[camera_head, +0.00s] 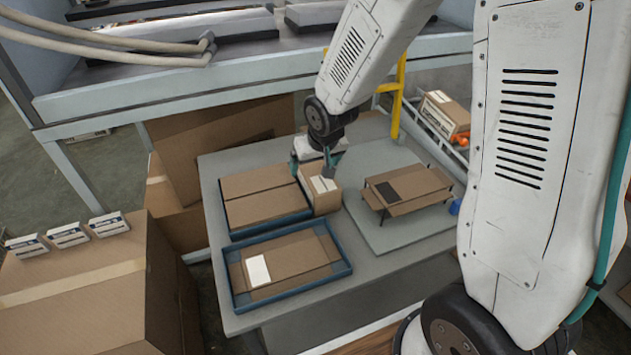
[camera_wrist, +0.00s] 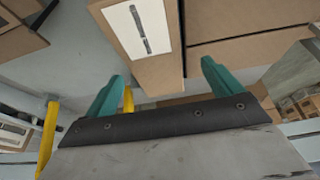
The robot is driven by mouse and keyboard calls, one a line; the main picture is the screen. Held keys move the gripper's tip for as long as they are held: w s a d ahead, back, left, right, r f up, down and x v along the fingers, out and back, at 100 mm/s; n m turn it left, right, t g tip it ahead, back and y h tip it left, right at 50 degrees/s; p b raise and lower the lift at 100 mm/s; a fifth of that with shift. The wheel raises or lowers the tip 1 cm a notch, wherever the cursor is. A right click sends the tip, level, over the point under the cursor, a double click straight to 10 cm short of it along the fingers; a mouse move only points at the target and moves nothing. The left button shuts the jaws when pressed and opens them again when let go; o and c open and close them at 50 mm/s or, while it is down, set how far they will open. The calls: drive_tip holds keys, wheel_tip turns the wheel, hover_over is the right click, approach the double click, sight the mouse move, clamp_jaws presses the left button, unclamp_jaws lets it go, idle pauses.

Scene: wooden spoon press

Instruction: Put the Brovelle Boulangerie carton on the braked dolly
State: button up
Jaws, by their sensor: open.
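My gripper (camera_head: 314,164) is open, its two teal fingers pointing down at a small brown carton (camera_head: 323,196) with a white label. In the wrist view the fingers (camera_wrist: 163,88) stand on either side of this carton's near end (camera_wrist: 158,72); contact cannot be told. No printed name is readable, so I cannot tell which carton is the Brovelle Boulangerie one. Two blue-rimmed frames, a back one (camera_head: 270,228) and a front one (camera_head: 232,287), hold flat brown cartons. I cannot tell which is the braked dolly, or whether its brake is set.
A brown carton with a dark label (camera_head: 420,191) stands on a grey board at the right. Another labelled carton (camera_head: 444,113) sits by the yellow post (camera_head: 398,95). A large box (camera_head: 80,270) with small white packs is at the left. The table front (camera_head: 390,280) is bare.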

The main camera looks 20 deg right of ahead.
sight(316, 170)
drive_tip(key=x, duration=0.4)
drive_tip(key=shift+d+f, duration=0.3)
drive_tip(key=shift+f, duration=0.05)
drive_tip(key=shift+s, duration=0.1)
drive_tip(key=c, duration=1.4)
drive_tip(key=shift+o, duration=0.2)
drive_tip(key=shift+r, duration=0.15)
